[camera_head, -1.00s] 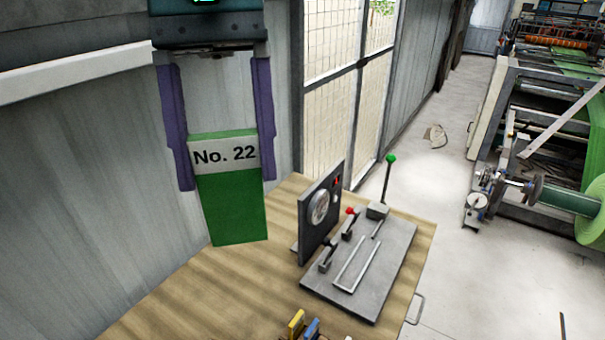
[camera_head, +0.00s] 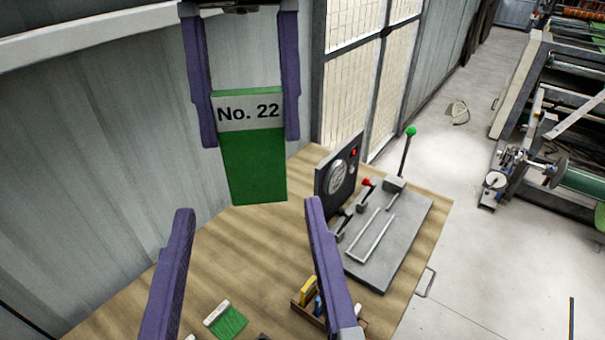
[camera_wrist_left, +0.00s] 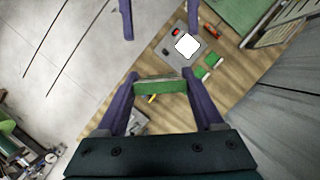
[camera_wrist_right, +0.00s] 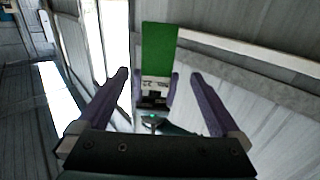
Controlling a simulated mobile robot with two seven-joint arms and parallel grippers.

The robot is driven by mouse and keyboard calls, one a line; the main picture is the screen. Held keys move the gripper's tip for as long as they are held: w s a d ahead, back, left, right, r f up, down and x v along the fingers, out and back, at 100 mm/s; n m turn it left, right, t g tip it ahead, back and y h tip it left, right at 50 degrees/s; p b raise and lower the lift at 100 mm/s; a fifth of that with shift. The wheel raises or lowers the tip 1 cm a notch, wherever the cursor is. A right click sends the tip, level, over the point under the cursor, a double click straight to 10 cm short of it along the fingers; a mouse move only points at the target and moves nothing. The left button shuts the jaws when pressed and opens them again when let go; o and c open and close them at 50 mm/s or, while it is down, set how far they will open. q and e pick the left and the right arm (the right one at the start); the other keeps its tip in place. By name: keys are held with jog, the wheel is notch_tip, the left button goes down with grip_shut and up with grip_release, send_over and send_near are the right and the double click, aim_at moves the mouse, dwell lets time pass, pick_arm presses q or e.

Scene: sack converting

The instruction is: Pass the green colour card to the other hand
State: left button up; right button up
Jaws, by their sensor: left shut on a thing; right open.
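The green colour card (camera_head: 254,165) has a white band marked "No. 22" at its top. My left gripper (camera_head: 250,138) is shut on it by that banded end, and the green part hangs down above the table. The card also shows between the left fingers in the left wrist view (camera_wrist_left: 160,87). My right gripper (camera_head: 248,209) is open and empty below the card, its fingers apart on either side of the card's line. In the right wrist view the card (camera_wrist_right: 158,52) stands beyond and between the open right fingers, not touching them.
The wooden table (camera_head: 235,260) lies below. On it are a lever panel (camera_head: 395,235) at the right, a small holder with yellow and blue pieces (camera_head: 308,290), and another green-and-white piece (camera_head: 226,319). A grey wall (camera_head: 80,170) stands at the left.

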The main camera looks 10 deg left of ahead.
aim_at(250, 161)
jog(key=x, duration=0.6)
jog(key=shift+w, duration=0.25)
jog(key=shift+s+a, duration=0.1)
jog(key=c, duration=1.3)
pick_arm(q)
jog(key=o, duration=1.3)
pick_arm(e)
jog(key=shift+c, duration=0.2)
pick_arm(q)
jog(key=shift+o, duration=0.2)
